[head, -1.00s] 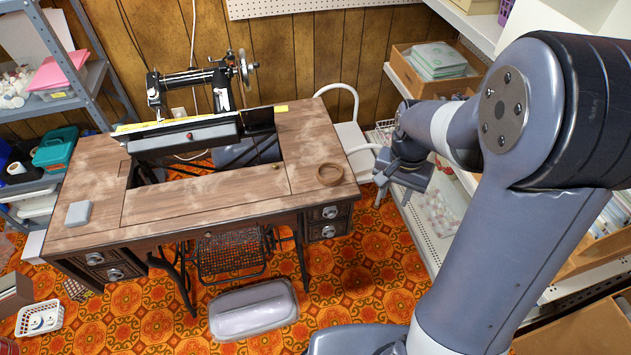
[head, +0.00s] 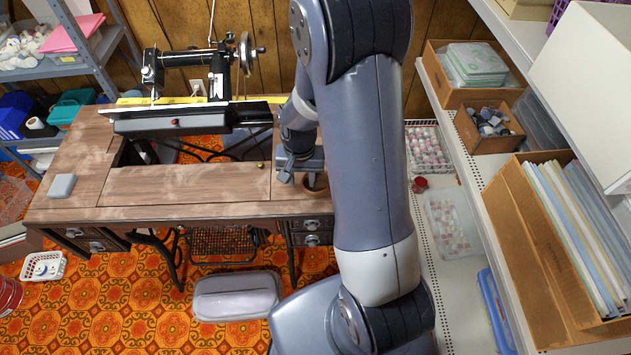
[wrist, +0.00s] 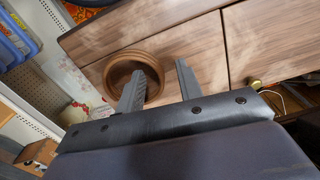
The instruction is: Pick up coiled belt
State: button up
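The coiled belt is a brown ring on the right end of the wooden sewing table (head: 180,212). In the wrist view the belt (wrist: 112,68) lies left of centre, with one finger overlapping its near right part. In the head view only a small part of the belt (head: 316,188) shows beside my arm. My gripper (wrist: 159,67) is open, its two fingers apart, one over the ring and one to its right on the picture. Nothing is held. Whether a finger touches the belt I cannot tell. The gripper also shows at the table's right end in the head view (head: 300,172).
A black sewing machine (head: 195,70) stands at the table's back, behind an open well. A small grey box (head: 62,186) lies at the table's left. Shelves with a wooden crate (head: 470,68) and bins stand at the right.

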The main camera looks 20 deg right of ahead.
jog(key=shift+f, duration=0.35)
grip_shut()
